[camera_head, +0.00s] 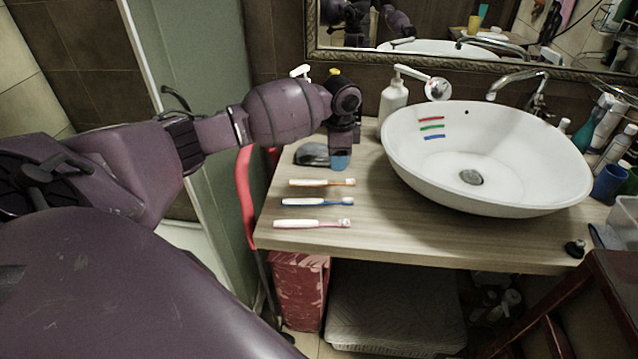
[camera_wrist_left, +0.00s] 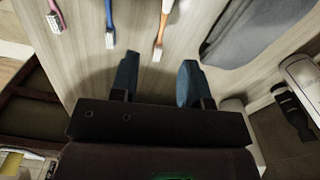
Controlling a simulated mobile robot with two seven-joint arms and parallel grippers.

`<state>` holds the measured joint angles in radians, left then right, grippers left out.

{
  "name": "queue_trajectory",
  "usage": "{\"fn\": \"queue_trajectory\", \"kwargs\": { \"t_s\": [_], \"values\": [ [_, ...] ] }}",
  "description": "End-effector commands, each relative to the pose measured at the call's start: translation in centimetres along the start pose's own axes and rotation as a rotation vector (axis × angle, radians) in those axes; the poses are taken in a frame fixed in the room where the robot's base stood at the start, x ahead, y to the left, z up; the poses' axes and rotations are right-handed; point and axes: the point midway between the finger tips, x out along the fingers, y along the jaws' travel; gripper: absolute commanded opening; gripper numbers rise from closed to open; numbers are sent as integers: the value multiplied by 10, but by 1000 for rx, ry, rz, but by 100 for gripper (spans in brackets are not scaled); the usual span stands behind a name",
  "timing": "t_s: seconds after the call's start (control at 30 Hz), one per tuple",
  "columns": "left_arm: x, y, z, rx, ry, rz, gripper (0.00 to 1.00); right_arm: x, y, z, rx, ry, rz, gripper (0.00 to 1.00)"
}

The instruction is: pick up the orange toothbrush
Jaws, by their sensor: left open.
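The orange toothbrush (camera_head: 322,182) lies flat on the wooden counter, farthest back of three brushes; it also shows in the left wrist view (camera_wrist_left: 163,25), its white bristles pointing toward my gripper. My left gripper (camera_head: 341,163) is above the counter, behind the brush's bristle end. In the left wrist view the blue fingers (camera_wrist_left: 158,78) are apart, with nothing between them. The bristle end lies just beyond the gap between the fingertips. My right gripper is not in view.
A blue toothbrush (camera_head: 318,202) and a pink toothbrush (camera_head: 312,223) lie parallel in front. A dark grey object (camera_head: 312,154) sits close beside my gripper. The white basin (camera_head: 485,192) stands to the right, with a white soap bottle (camera_head: 393,100) behind.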

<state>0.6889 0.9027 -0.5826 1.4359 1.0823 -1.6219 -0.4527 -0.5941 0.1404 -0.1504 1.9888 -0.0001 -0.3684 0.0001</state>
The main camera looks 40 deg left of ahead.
Motion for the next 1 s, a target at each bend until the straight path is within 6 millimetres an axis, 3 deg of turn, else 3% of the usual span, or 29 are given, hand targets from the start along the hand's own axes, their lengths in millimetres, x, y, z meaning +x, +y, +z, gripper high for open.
{"fn": "queue_trajectory", "kwargs": {
  "t_s": [0.1,0.37,0.63,0.9,1.0],
  "values": [
    [17,0,0,-2,-2,1,43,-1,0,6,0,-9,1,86],
    [32,-1,-3,-1,0,0,43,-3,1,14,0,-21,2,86],
    [68,-2,-7,-1,0,-1,43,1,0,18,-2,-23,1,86],
    [72,-3,-7,-1,1,-2,43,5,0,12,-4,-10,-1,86],
    [72,-3,-7,-1,1,-2,30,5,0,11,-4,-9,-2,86]
  ]
}}
